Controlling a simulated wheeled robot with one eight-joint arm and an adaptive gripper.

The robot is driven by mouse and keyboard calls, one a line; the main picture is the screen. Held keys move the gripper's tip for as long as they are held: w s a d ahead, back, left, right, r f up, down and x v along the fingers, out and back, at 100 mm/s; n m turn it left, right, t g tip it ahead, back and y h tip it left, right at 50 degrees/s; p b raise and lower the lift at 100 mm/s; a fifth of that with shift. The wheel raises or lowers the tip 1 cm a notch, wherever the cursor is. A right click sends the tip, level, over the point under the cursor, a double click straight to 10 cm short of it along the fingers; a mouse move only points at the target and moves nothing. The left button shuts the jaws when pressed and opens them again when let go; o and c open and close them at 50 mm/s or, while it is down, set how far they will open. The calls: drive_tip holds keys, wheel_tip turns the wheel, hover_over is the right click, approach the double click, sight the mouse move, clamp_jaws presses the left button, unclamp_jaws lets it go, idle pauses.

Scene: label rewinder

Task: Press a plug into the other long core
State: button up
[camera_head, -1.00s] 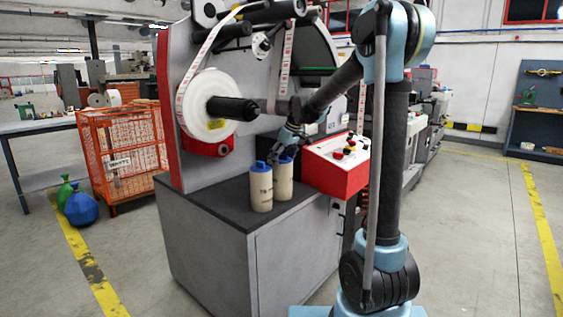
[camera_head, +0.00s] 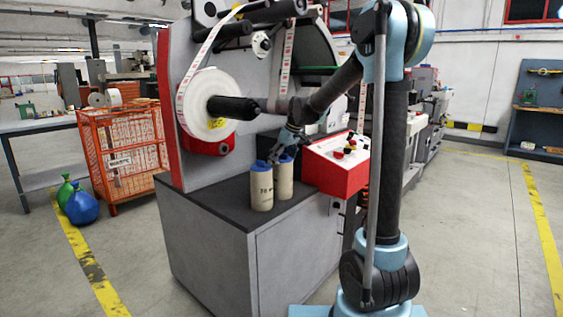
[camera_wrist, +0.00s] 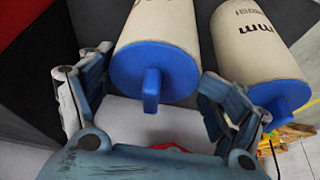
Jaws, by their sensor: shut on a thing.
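Two cream long cores stand upright side by side on the dark machine top, the front core (camera_head: 261,190) and the back core (camera_head: 285,182). Each has a blue plug at its upper end. In the wrist view, one plug (camera_wrist: 152,66) lies between my fingers, its tab pointing at the camera and its disc against the core's end. The other plug (camera_wrist: 283,98) sits at the end of the neighbouring core, beside my right-hand finger. My gripper (camera_wrist: 155,68) is shut on the middle plug. In the head view, my gripper (camera_head: 282,150) is at the back core's top and partly hides it.
A red control box (camera_head: 336,172) stands close to the right of the cores. A white label roll (camera_head: 208,105) and its dark spindle (camera_head: 233,107) are above and left. The machine's front top (camera_head: 225,210) is clear left of the cores.

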drive_tip(key=shift+f, duration=0.2)
idle(0.4)
drive_tip(key=shift+c, duration=0.2)
drive_tip(key=o, duration=1.5)
drive_tip(key=shift+r, duration=0.1)
drive_tip(key=v, duration=1.1)
drive_tip(key=shift+w+d, duration=0.1)
drive_tip(key=shift+d, duration=0.05)
drive_tip(key=s+d+f+m+h, duration=0.1)
drive_tip(key=s+d+f+m, duration=0.25)
drive_tip(key=s+d, duration=0.5)
drive_tip(key=s+d+f+m+h, duration=0.15)
drive_tip(key=s+d+f, duration=0.3)
drive_tip(key=s, duration=0.75)
drive_tip(key=s+d+f+m, duration=0.1)
drive_tip(key=s+d+f, duration=0.1)
drive_tip(key=s+f, duration=0.3)
drive_tip(key=s+d+f+m, duration=0.2)
drive_tip(key=s+d+f, duration=0.1)
drive_tip(key=s+f, duration=0.2)
drive_tip(key=s+d+f+m+h, duration=0.1)
drive_tip(key=s+d+f+m, duration=0.1)
drive_tip(key=s+f, duration=0.3)
drive_tip(key=shift+s+d+g, duration=0.15)
drive_tip(key=shift+s, duration=0.5)
drive_tip(key=shift+s+d+g, duration=0.15)
drive_tip(key=shift+s, duration=0.5)
